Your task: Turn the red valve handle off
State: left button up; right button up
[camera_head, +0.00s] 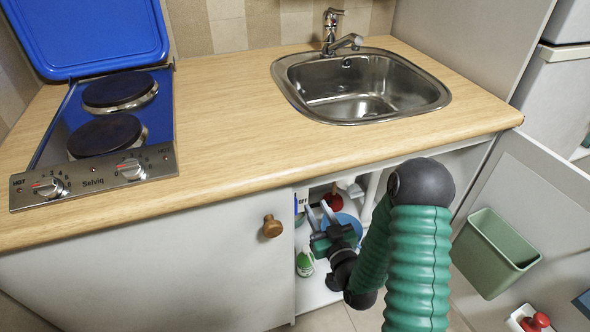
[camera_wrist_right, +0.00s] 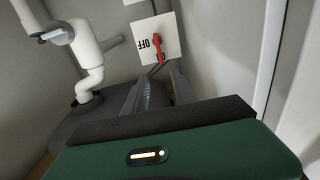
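The red valve handle (camera_wrist_right: 158,48) sits on a white plate (camera_wrist_right: 170,32) in the right wrist view. The plate has OFF printed beside the handle, upside down here, and other lettering partly covered by the handle's end. In the head view, the plate's edge (camera_head: 302,199) and red handle (camera_head: 333,202) show inside the open cupboard under the sink. My right gripper (camera_head: 321,212) is inside the cupboard, in front of the plate. In the wrist view its fingers (camera_wrist_right: 164,78) are apart and empty, pointing towards the handle without visibly holding it. My left gripper is out of view.
White drain pipes (camera_wrist_right: 88,62) run left of the plate in the wrist view. A closed cupboard door (camera_head: 180,265) stands left of the opening; the open door (camera_head: 530,190) on the right carries a green bin (camera_head: 490,252). A green-and-white bottle (camera_head: 305,263) stands inside. The counter (camera_head: 230,125) is above.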

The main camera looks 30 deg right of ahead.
jog(key=b+x, duration=1)
jog(key=x, duration=0.6)
jog(key=shift+d+f, duration=0.1)
jog(key=shift+d, duration=0.05)
grip_shut()
